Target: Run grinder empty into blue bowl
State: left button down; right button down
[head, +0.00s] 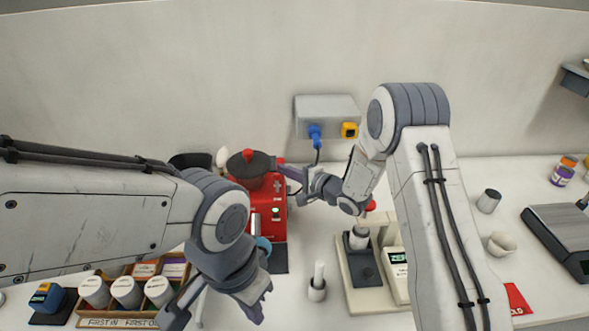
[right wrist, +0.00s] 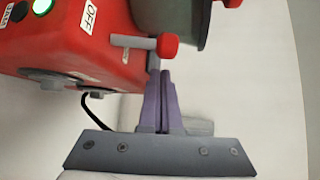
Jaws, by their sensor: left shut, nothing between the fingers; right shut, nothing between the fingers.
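The red grinder (head: 271,207) stands against the back wall with a dark hopper (head: 250,165) on top. In the right wrist view its red body (right wrist: 75,40) shows a lit green button (right wrist: 41,6), an OFF label and a grey lever with a red knob (right wrist: 167,46). My right gripper (head: 284,167) is shut and empty beside the hopper; its fingertips (right wrist: 160,74) are close to the lever, but contact is unclear. A blue curved edge (head: 263,245), probably the blue bowl, shows below the grinder, mostly hidden by my left arm. My left gripper (head: 254,313) is shut and empty at the front.
A rack (head: 118,313) with several white-lidded jars stands front left. A small white cup (head: 317,289) and a machine on a cream base (head: 345,285) are right of the grinder. A wall socket box (head: 327,108) with a blue plug is behind. A scale (head: 565,235) sits far right.

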aim_at(277, 184)
jog(key=s, duration=0.1)
jog(key=s+r+p, duration=0.1)
jog(key=s, duration=0.1)
jog(key=shift+s+a, duration=0.2)
